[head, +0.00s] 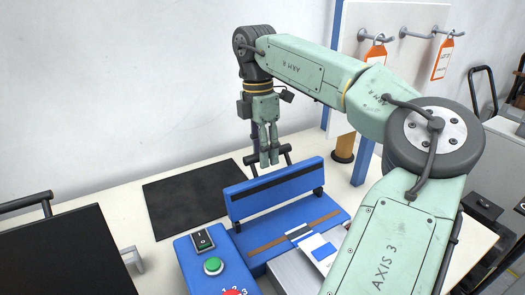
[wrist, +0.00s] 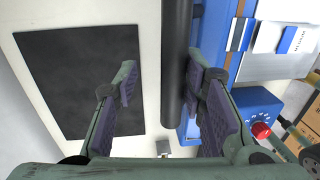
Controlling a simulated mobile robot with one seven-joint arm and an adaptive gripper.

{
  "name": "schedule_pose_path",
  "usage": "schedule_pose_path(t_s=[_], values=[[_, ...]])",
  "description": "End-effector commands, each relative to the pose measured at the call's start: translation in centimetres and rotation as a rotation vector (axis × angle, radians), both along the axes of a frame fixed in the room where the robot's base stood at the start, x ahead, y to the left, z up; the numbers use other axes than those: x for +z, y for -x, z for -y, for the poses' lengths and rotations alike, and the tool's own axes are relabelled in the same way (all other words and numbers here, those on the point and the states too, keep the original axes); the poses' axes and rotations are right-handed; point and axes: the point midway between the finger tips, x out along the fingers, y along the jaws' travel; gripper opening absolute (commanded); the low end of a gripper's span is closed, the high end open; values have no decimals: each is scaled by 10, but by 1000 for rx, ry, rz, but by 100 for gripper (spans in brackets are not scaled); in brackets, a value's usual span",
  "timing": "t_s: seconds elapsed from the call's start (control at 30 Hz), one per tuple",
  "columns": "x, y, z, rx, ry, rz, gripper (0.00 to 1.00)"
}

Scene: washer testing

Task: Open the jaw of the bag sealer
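The blue bag sealer stands on the white bench in the head view. Its upper jaw (head: 275,192) is raised and tilted up, apart from the lower bed (head: 268,247) with its brown strip. A black handle bar (head: 283,152) sits behind the jaw's top edge; it also shows as a dark cylinder in the wrist view (wrist: 176,60). My gripper (head: 269,161) points down at the bar. In the wrist view my gripper (wrist: 165,85) is open, with the bar between its fingers, nearer the right finger and apart from the left one. Contact with the right finger is unclear.
A white and blue packet (head: 318,246) lies across the sealer's bed. A control box with a green button (head: 213,265) and a red dial stands at the front left. A dark mat (head: 190,198) lies flat behind it. Orange tags (head: 443,58) hang from hooks.

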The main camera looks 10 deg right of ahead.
Motion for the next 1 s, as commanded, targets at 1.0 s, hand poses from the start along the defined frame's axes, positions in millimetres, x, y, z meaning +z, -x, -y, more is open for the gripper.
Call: schedule_pose_path(t_s=[1.0], values=[[72, -10, -4, 2, 0, 3, 37]])
